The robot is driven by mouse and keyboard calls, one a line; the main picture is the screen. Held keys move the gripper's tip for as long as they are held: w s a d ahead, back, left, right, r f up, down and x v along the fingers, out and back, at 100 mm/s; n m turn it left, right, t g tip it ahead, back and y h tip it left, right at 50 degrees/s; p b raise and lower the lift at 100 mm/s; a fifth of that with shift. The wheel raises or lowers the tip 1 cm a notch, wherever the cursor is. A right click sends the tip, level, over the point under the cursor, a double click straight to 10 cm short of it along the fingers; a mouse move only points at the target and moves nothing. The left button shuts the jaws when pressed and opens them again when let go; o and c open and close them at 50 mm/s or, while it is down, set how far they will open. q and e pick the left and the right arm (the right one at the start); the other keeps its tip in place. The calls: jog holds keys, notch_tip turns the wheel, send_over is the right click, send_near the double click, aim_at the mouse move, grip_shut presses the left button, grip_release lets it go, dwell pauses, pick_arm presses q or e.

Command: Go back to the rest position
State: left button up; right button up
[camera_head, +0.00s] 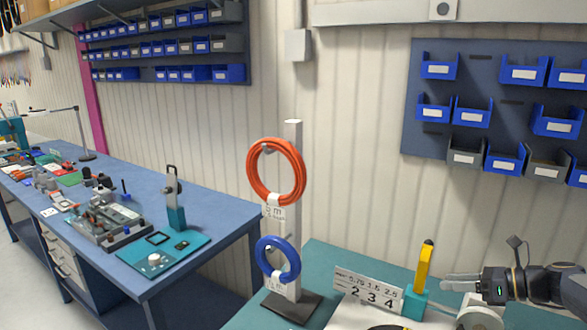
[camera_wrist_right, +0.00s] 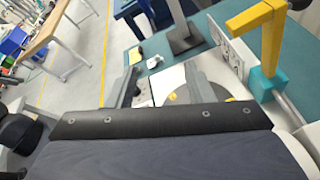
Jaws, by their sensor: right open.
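My right gripper (camera_head: 447,283) comes in from the right, open and empty, above the right part of the teal table (camera_head: 318,258). In the right wrist view its two fingers (camera_wrist_right: 160,88) stand apart with nothing between them but the table items beyond. A grey post stand (camera_head: 292,215) carries an orange cable coil (camera_head: 301,178) on an upper hook and a blue cable coil (camera_head: 295,262) lower down. Both coils have white tags. The gripper is well to the right of them. My left gripper is not in the head view.
A yellow-handled tool (camera_head: 424,268) stands in a teal block (camera_head: 414,303), just left of the gripper; it also shows in the wrist view (camera_wrist_right: 262,45). A number board (camera_head: 368,290) stands beside it. A blue workbench (camera_head: 210,218) is at left. Blue bins (camera_head: 438,67) hang behind.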

jog(key=s+a+r+n+g+h, duration=0.3)
jog(key=s+a+n+h, duration=0.1)
jog(key=s+a+n, duration=1.15)
jog(key=s+f+n+h, duration=0.1)
jog(key=s+f+n, duration=0.3)
jog(key=s+n, duration=0.2)
jog(key=s+f+n+h+b, duration=0.1)
jog(key=s+f+n, duration=0.3)
jog(key=s, duration=0.6)
jog(key=shift+a+n+t+h, duration=0.4)
jog(key=shift+a+n+h, duration=0.05)
jog(key=shift+n+h, duration=0.4)
